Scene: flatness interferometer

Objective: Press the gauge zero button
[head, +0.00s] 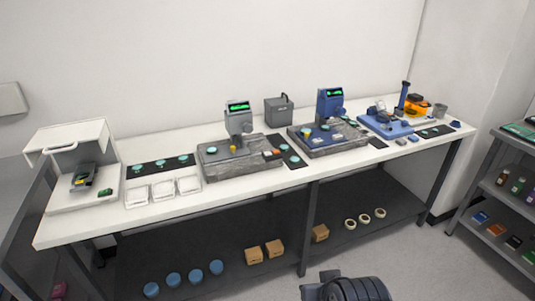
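Two gauge stands with lit green displays stand on the long white bench. The grey gauge (239,121) is on a grey stone base (218,170) near the middle. The blue gauge (330,106) is on a second stone base (322,153) to its right. A zero button is too small to make out on either one. A dark ribbed part of my own arm shows at the bottom edge, well in front of the bench and apart from both gauges. My gripper's fingers are not visible.
A white open-fronted cabinet (66,134) stands at the bench's left end, with clear trays (163,189) beside it. A grey box (279,110) stands behind, between the gauges. Blue and orange equipment (414,104) is at the right. A shelf rack (497,187) stands far right; floor shows before it.

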